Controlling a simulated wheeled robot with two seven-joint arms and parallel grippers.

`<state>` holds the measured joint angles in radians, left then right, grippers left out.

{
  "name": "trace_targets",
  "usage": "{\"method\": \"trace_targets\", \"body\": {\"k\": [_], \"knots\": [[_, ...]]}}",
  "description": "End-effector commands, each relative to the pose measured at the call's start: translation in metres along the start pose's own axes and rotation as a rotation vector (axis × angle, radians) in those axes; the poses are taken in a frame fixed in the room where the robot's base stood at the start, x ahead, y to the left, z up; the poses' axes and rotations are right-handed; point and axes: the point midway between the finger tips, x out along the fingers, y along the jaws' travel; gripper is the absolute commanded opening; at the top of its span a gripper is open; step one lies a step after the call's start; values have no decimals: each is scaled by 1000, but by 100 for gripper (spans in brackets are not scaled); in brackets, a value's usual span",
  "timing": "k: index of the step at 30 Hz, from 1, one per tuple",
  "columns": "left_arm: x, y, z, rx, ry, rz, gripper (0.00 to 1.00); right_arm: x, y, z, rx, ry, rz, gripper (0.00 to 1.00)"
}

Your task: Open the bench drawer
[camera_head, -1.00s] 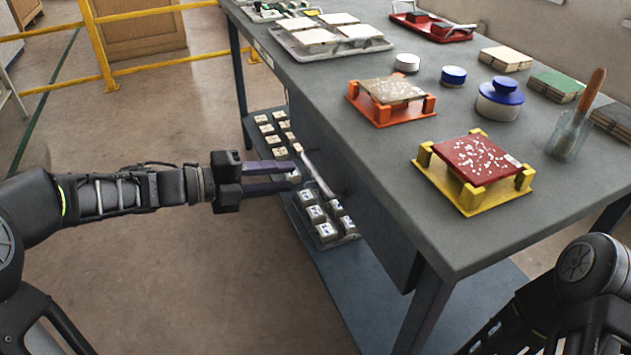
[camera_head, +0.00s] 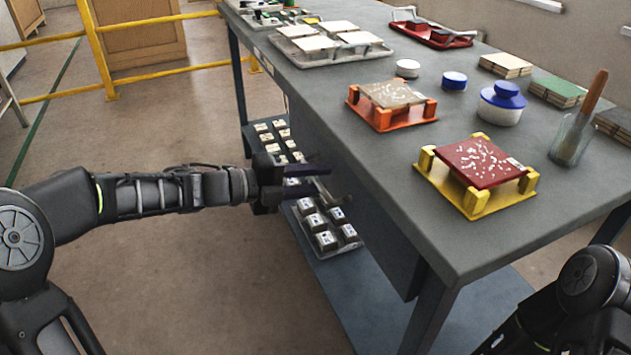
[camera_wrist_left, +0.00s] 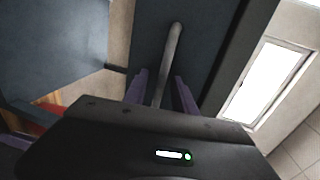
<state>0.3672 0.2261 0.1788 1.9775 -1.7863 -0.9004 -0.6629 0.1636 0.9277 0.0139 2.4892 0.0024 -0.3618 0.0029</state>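The bench (camera_head: 400,195) has a grey top, with a dark drawer front (camera_head: 352,190) on its left side below the top. The drawer handle, a grey bar (camera_wrist_left: 171,55), stands out from the blue-grey drawer front (camera_wrist_left: 205,25) in the left wrist view. My left gripper (camera_head: 328,180) is at the handle, pointing at the bench side. Its purple fingers are apart, one on each side of the bar; I see gaps rather than a clear grip. In the head view the fingers partly hide the handle. The drawer looks closed. My right gripper is out of frame.
A lower shelf (camera_head: 345,280) holds trays of small pale blocks beneath my left gripper. On the top stand an orange stand (camera_head: 408,119), a yellow stand (camera_head: 463,205), a blue-lidded jar (camera_head: 502,104) and a glass with a brush (camera_head: 572,138). The floor left is clear.

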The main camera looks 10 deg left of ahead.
Motion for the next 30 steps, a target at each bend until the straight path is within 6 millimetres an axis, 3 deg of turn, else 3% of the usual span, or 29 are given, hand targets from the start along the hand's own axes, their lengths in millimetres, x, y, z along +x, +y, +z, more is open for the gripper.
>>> {"method": "trace_targets", "body": {"k": [8,20,30], "knots": [[1,0,0,0,-1,0,32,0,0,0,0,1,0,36],[1,0,0,0,-1,0,0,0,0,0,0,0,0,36],[1,0,0,0,-1,0,0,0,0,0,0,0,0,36]]}}
